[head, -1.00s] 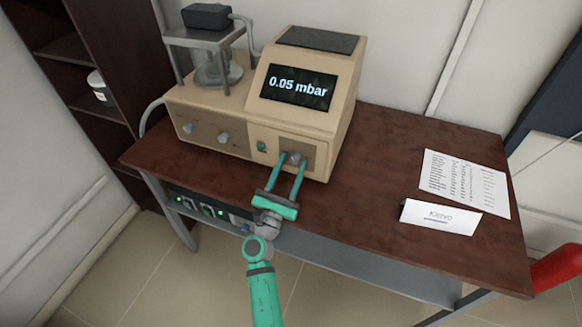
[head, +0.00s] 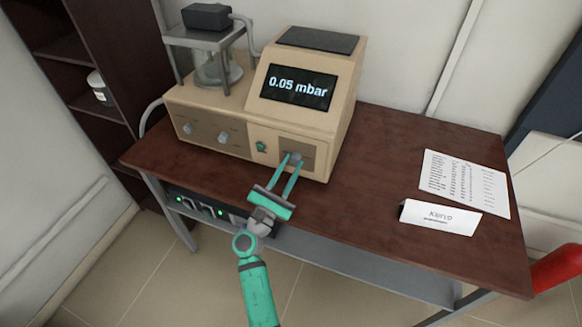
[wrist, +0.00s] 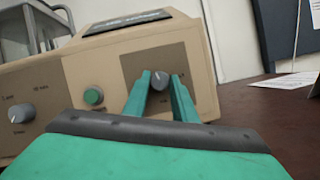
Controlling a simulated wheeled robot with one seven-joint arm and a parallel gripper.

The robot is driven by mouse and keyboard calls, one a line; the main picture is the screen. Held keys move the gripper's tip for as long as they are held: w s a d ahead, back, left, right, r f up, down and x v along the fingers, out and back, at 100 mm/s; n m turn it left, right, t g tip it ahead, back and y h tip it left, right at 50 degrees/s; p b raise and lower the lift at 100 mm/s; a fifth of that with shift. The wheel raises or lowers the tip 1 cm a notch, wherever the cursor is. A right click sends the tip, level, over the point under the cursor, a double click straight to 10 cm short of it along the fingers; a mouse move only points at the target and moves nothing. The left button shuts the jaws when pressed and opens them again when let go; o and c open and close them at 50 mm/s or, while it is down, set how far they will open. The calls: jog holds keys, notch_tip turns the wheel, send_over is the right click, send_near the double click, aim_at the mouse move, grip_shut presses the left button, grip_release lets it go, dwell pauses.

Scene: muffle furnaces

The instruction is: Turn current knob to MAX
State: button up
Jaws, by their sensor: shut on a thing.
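The beige machine (head: 341,130) stands on the table, and its lit display (head: 298,88) reads 0.05 mbar. A grey knob sits on the brown panel at the machine's lower right front, and it shows in the wrist view (wrist: 159,81) with a pale pointer mark. The lettering around it is too small to read. My gripper (head: 294,158) reaches the knob from the front, and its two teal fingers are shut on the knob's sides. In the wrist view the fingertips (wrist: 160,76) flank the knob.
A green button (head: 261,146) is left of the knob. Two more knobs (head: 223,137) are farther left, below a glass chamber (head: 218,72) in a metal stand. A name card (head: 440,217) and a printed sheet (head: 465,183) lie on the table's right side. The table (head: 380,150) is clear between.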

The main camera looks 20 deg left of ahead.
jog(key=m+g+h, duration=0.1)
jog(key=m, duration=0.2)
jog(key=m+g+h, duration=0.1)
jog(key=m+h, duration=0.1)
jog(key=m, duration=0.2)
jog(key=shift+a+r+m, duration=0.15)
jog(key=shift+a+m, duration=0.05)
jog(key=shift+m, duration=0.1)
jog(key=m+g, duration=0.1)
jog(key=m, duration=0.2)
jog(key=m+g+h, duration=0.1)
jog(key=m, duration=0.2)
jog(key=shift+r, duration=0.2)
jog(key=m+g, duration=0.1)
jog(key=m, duration=0.1)
jog(key=m+g, duration=0.1)
jog(key=m, duration=0.2)
jog(key=shift+r+y, duration=0.2)
jog(key=shift+y, duration=0.2)
jog(key=shift+m+g+y, duration=0.6)
jog(key=shift+m+y, duration=0.1)
jog(key=shift+m, duration=1.1)
jog(key=o, duration=1)
jog(key=shift+o, duration=0.2)
